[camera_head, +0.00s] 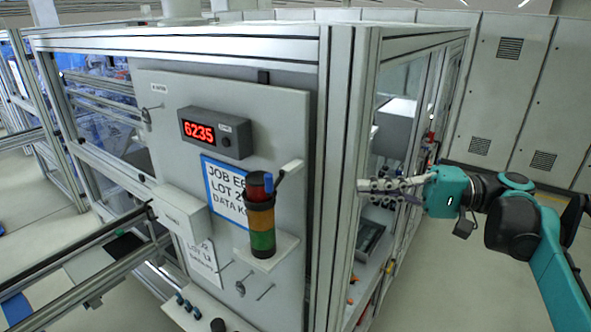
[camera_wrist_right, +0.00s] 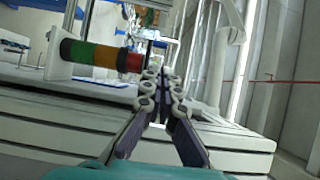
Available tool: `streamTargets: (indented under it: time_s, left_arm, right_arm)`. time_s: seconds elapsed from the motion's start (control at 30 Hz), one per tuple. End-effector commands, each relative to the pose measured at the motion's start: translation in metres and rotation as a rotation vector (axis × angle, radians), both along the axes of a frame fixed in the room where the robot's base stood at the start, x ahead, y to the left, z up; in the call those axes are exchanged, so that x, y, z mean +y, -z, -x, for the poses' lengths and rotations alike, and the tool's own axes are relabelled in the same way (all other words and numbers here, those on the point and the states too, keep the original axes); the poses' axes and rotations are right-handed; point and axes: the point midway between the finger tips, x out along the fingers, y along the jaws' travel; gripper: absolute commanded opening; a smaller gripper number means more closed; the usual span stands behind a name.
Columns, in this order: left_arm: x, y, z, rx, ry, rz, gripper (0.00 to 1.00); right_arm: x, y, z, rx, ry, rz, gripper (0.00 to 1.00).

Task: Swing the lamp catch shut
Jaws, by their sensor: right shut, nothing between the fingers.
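The signal lamp (camera_head: 260,215), with red, amber and green bands, stands upright on a white bracket (camera_head: 268,252) on the grey panel. It lies sideways in the right wrist view (camera_wrist_right: 103,57). At its top are a blue piece (camera_head: 268,182) and a dark arm with a pale tip (camera_head: 292,167), sticking out up and right; this looks like the catch, standing away from the lamp. My right gripper (camera_head: 364,186) is shut and empty, right of the lamp and apart from it, in front of the corner post. Its fingers also show in the wrist view (camera_wrist_right: 160,74). My left gripper is not in view.
The aluminium corner post (camera_head: 343,120) stands between lamp and right gripper in the picture. A red display (camera_head: 215,133) and a job sheet (camera_head: 222,185) are on the panel. Rails (camera_head: 90,270) run at the lower left. Floor at right is clear.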

Motion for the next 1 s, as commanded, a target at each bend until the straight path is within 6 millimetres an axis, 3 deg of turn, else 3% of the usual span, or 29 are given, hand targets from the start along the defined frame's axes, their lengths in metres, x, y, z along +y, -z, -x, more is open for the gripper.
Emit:
streamTargets:
  time_s: [0.3,0.47,1.0]
  left_arm:
    - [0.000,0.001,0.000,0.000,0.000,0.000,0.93]
    - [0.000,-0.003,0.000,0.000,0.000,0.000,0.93]
    - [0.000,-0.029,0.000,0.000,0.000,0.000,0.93]
  right_arm:
    - [0.000,0.000,0.000,0.000,0.000,-0.001,0.00]
    - [0.012,-0.001,-0.001,0.000,-0.001,-0.001,0.00]
    - [0.117,-0.002,-0.014,0.000,-0.003,0.000,0.00]
